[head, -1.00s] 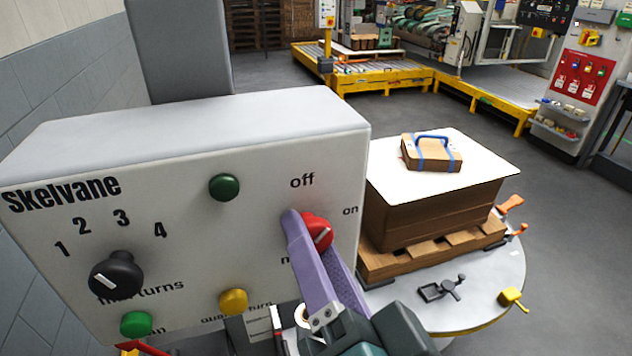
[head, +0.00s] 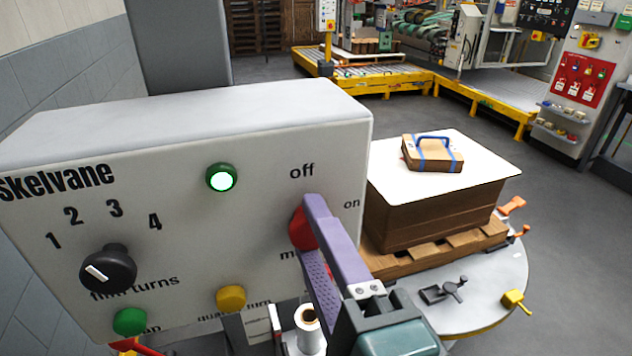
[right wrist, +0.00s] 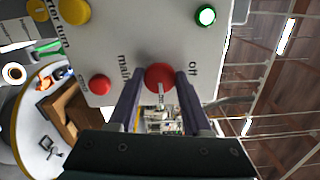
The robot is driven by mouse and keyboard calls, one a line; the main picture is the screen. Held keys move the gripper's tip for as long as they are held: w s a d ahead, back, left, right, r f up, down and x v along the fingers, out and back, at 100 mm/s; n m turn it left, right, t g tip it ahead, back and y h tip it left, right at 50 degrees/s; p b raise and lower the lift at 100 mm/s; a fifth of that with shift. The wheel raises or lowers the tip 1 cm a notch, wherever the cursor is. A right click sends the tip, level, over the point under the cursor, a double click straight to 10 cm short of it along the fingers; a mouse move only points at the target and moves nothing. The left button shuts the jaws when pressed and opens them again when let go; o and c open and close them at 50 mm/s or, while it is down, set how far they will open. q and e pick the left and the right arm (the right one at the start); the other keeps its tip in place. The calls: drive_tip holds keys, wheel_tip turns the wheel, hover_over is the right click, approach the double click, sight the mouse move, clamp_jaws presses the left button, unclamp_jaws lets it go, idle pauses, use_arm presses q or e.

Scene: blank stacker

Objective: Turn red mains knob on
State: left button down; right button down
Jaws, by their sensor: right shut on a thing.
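The red mains knob (head: 302,230) sits at the right of the white Skelvane panel (head: 190,240), below the word "off". My right gripper (head: 308,225) is shut on the knob, with a purple finger on either side. In the right wrist view the red knob (right wrist: 159,75) shows between the fingers. Its white mark points away from the panel's middle, toward the side edge where "on" is printed in the head view. The green lamp (head: 221,178) at the top of the panel is lit. My left gripper is not in view.
The panel also has a black numbered dial (head: 108,269), a green button (head: 129,321) and a yellow button (head: 231,298). A red button (right wrist: 100,84) is near the knob in the right wrist view. Behind stands a round table (head: 480,300) with a loaded pallet.

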drive_tip(key=shift+m, duration=0.3)
idle(0.4)
drive_tip(key=shift+c, duration=1.7)
unclamp_jaws()
drive_tip(key=b+v, duration=0.1)
drive_tip(key=v, duration=0.9)
drive_tip(key=shift+b, duration=0.35)
drive_tip(key=shift+r, duration=0.1)
